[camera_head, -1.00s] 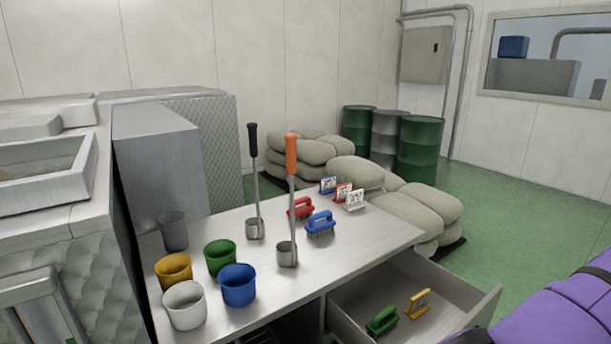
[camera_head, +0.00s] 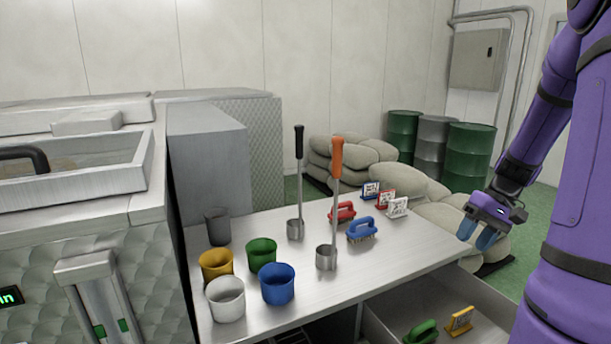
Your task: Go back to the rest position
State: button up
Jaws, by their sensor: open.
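My gripper (camera_head: 476,238) hangs at the right of the view, pointing down, with its blue fingertips apart and nothing between them. It is by the right end of the steel table (camera_head: 298,303), above the open drawer (camera_head: 385,322). My purple arm fills the right side of the view and hides part of the drawer and the wall behind.
The table holds several cups, such as a blue cup (camera_head: 277,284), two tall ladles including an orange-handled one (camera_head: 336,200), a red brush (camera_head: 342,212), a blue brush (camera_head: 361,230) and small signs (camera_head: 398,207). The drawer holds a green brush (camera_head: 421,332) and a yellow sign (camera_head: 459,321).

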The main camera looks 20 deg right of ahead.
jog(key=w+a+r+n+h, duration=0.1)
jog(key=a+r+h, duration=0.1)
jog(key=a+r, duration=0.5)
jog(key=s+a+r+n+t+h, duration=0.1)
jog(key=s+a+r, duration=0.3)
jog(key=a, duration=0.6)
jog(key=s+a+r+n+t+h, duration=0.2)
jog(key=s+a+r+n+t, duration=0.1)
jog(key=s+a+r, duration=0.2)
jog(key=s+a, duration=0.2)
jog(key=a, duration=0.2)
jog(key=shift+a+r+t+h, duration=0.2)
jog(key=shift+a+t+h, duration=0.1)
jog(key=shift+a+t, duration=0.1)
